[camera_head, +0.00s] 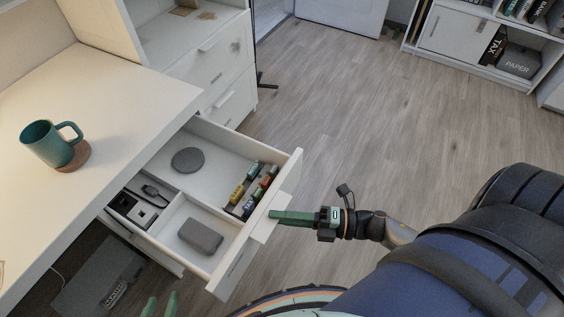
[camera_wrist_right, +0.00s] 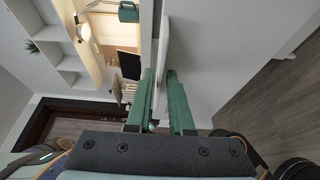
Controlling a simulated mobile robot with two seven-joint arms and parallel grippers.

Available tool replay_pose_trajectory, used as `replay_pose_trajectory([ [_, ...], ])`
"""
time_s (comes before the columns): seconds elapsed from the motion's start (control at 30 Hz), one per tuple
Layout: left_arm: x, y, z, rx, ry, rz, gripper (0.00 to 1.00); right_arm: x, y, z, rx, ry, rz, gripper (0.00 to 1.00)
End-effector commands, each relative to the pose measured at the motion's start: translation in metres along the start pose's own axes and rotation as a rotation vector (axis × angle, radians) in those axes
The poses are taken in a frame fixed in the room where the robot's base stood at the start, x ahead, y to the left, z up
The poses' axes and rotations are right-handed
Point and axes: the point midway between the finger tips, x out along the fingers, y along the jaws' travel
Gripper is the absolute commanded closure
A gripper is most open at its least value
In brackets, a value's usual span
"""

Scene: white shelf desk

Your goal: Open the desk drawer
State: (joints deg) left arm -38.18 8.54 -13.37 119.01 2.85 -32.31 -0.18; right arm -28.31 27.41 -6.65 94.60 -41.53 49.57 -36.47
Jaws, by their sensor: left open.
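The white desk drawer (camera_head: 222,137) is pulled well out from under the desk top, its inside open to view. Its handle (camera_head: 264,228) is a white tab on the drawer front. My right gripper (camera_head: 272,215) is at this handle, one green finger showing above it. In the right wrist view, the fingers (camera_wrist_right: 160,88) lie on either side of the white handle, closed on it. My left gripper (camera_head: 160,305) is at the bottom edge, below the drawer, with its two green fingertips apart and nothing between them.
The drawer holds a dark round disc (camera_head: 187,160), a grey case (camera_head: 201,236), several small coloured items (camera_head: 250,190) and a dark cable. A teal mug (camera_head: 47,145) stands on a coaster on the desk top (camera_head: 110,90). A drawer cabinet (camera_head: 222,70) stands behind. The floor (camera_head: 350,110) to the right is clear.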

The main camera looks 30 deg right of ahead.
Motion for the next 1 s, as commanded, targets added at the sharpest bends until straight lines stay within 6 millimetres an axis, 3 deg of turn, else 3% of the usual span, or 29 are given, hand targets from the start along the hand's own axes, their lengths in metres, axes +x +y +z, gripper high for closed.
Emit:
replay_pose_trajectory([
  [0.13,0.0,0.0,0.0,0.0,0.001,0.0,0.5,-0.003,0.0,0.0,0.0,0.001,0.0,0.8],
  [0.27,-0.001,0.0,-0.001,0.0,0.001,0.0,0.5,-0.019,-0.001,-0.001,0.003,0.0,-0.003,0.8],
  [0.7,-0.002,0.0,-0.003,0.0,0.003,0.0,0.5,-0.108,-0.001,0.0,0.001,0.0,-0.003,0.8],
  [1.0,-0.001,0.0,-0.004,0.0,0.005,0.0,0.5,-0.126,0.0,0.0,0.0,0.0,0.0,0.8],
])
